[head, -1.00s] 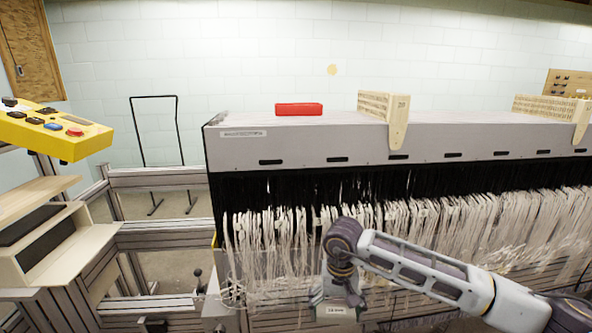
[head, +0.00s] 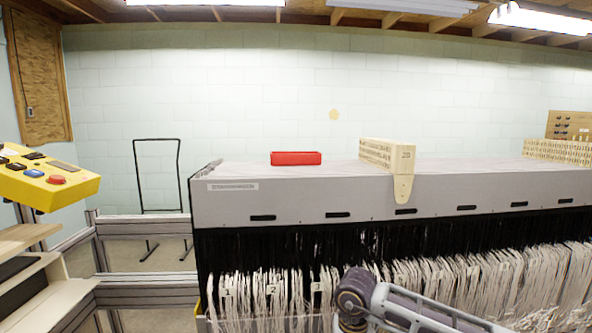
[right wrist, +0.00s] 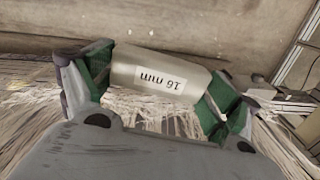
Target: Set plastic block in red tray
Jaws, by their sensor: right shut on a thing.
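The red tray (head: 296,158) sits on top of the grey machine housing in the head view, near its left end. In the right wrist view, a pale grey plastic block (right wrist: 158,78) marked "16 mm" is held between the green-padded fingers of my right gripper (right wrist: 160,88). The block looks tilted in that view. In the head view my right arm reaches in at the bottom right, low in front of the hanging threads; its gripper and the block are below the picture edge there. My left gripper is not in view.
The grey housing (head: 330,202) has a flat top, with a beige perforated holder (head: 388,155) right of the tray and another (head: 556,150) at far right. White threads (head: 450,280) hang below. A yellow control box (head: 45,178) stands at left.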

